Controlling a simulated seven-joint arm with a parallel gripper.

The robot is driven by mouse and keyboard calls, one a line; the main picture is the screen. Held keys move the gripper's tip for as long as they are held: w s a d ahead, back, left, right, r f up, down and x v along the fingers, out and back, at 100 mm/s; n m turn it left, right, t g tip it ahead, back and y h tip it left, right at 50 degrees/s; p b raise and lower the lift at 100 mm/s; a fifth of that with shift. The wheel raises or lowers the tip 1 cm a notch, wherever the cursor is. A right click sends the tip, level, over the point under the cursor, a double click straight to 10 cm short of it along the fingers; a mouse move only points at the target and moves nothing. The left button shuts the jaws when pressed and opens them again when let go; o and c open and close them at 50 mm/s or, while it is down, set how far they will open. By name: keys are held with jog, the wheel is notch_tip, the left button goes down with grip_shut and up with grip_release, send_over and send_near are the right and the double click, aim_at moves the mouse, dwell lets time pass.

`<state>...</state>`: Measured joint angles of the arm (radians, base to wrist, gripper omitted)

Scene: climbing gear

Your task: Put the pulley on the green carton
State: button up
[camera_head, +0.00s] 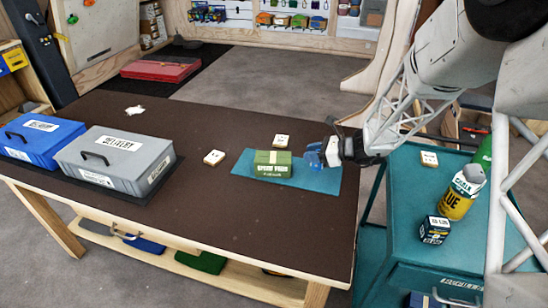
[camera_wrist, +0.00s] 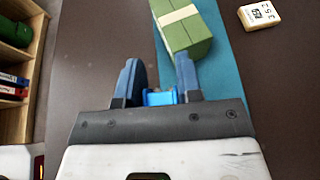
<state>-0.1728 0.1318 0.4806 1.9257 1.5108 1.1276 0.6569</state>
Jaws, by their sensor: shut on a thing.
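The green carton (camera_head: 272,165) with a pale band lies on a teal mat (camera_head: 322,182) on the brown table. The carton also shows at the top of the wrist view (camera_wrist: 187,30), just ahead of the fingers. My gripper (camera_head: 315,155) is just right of the carton in the head view. In the wrist view its two dark blue fingers (camera_wrist: 158,78) are shut on a small bright blue thing, apparently the pulley (camera_wrist: 160,97). Most of the pulley is hidden between the fingers. I cannot tell the exact gap between it and the mat.
White labelled blocks (camera_head: 214,158) (camera_head: 281,140) lie near the carton. Grey (camera_head: 115,158) and blue (camera_head: 38,138) cases stand at the left. A teal cart (camera_head: 395,215) at the right carries a yellow can (camera_head: 459,200) and a dark box (camera_head: 434,230). The table's middle front is clear.

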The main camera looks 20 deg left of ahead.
jog(key=s+a+r, duration=0.3)
jog(key=s+a, duration=0.4)
jog(key=s, duration=0.3)
jog(key=shift+a+r+g, duration=0.25)
jog(key=shift+a+g, duration=0.15)
send_over(268, 156)
jog(key=shift+f, duration=0.75)
jog(key=shift+f, duration=0.1)
jog(key=shift+f, duration=1.65)
jog(key=shift+f, duration=0.15)
jog(key=o, duration=0.9)
jog(key=shift+o, duration=0.2)
